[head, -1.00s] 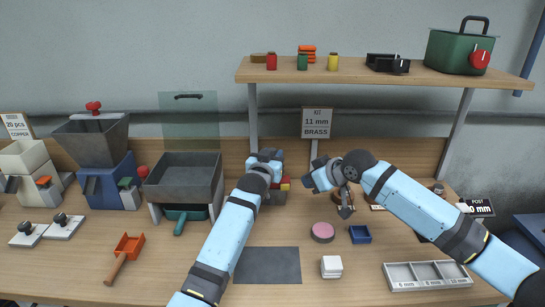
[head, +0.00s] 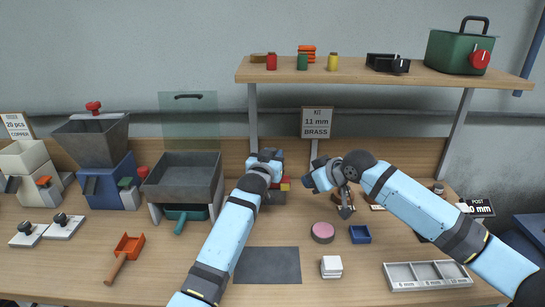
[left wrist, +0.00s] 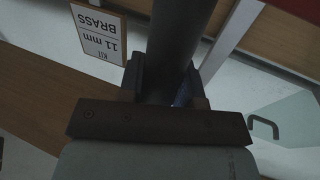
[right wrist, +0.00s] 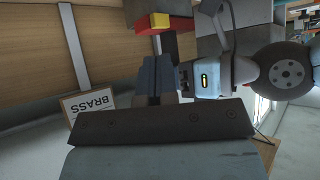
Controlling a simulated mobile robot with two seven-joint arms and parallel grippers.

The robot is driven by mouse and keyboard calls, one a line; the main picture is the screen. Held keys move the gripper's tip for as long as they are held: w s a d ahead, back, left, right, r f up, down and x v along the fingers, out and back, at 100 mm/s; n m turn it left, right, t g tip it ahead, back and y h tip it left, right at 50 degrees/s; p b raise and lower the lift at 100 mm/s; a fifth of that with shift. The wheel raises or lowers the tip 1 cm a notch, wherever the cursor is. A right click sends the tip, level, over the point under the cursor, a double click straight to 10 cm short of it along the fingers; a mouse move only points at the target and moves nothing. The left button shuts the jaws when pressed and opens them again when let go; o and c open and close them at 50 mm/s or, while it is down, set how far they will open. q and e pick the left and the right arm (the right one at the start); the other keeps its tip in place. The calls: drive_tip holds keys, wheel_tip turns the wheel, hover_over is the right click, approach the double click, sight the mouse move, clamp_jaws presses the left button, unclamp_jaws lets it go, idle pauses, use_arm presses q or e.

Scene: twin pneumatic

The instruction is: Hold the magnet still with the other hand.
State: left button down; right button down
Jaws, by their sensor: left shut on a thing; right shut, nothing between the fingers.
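My left gripper (head: 266,157) is at the back of the bench. In the left wrist view its jaws (left wrist: 165,85) are closed around a dark grey cylinder (left wrist: 178,40). I cannot tell whether this is the magnet. A red and yellow block (head: 285,184) sits just right of my left gripper, on or against a grey body (head: 278,197). In the right wrist view the red and yellow block (right wrist: 165,22) is above my right gripper's fingers (right wrist: 154,78). My right gripper (head: 312,183) is shut and empty, a little right of the block and apart from it.
A sign (head: 317,121) stands behind the grippers, below the shelf (head: 350,75). A pink disc (head: 322,232), a blue tray (head: 360,234) and white tiles (head: 331,266) lie in front. A grey hopper (head: 184,177) stands left of my left arm. The dark mat (head: 267,265) is bare.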

idle(0.6)
drive_tip(key=n+t+y, duration=0.1)
drive_tip(key=n+t, duration=0.1)
drive_tip(key=n, duration=1)
approach(285, 187)
drive_tip(key=shift+s+a+f, duration=0.2)
drive_tip(key=shift+a+f, duration=0.3)
drive_tip(key=shift+f, duration=0.1)
drive_tip(key=shift+s+a+f, duration=0.25)
drive_tip(key=shift+a+f, duration=0.25)
drive_tip(key=shift+f, duration=0.05)
drive_tip(key=s+a+f+n, duration=0.1)
drive_tip(key=n, duration=0.3)
drive_tip(key=s+n+t+y, duration=0.1)
drive_tip(key=n, duration=0.3)
drive_tip(key=s+a+f+n+y, duration=0.1)
drive_tip(key=s+n, duration=0.1)
drive_tip(key=n, duration=0.2)
drive_tip(key=shift+a+f+n+t, duration=0.3)
drive_tip(key=shift+a+t, duration=0.05)
drive_tip(key=shift+t, duration=0.05)
drive_tip(key=n, duration=0.1)
drive_tip(key=s+n, duration=0.1)
drive_tip(key=a+n+y, duration=0.1)
drive_tip(key=n, duration=0.1)
drive_tip(key=shift+s+f, duration=0.25)
drive_tip(key=shift+s, duration=0.05)
drive_tip(key=shift+w+d, duration=0.1)
drive_tip(key=shift+w, duration=4.35)
drive_tip(key=shift+w, duration=0.15)
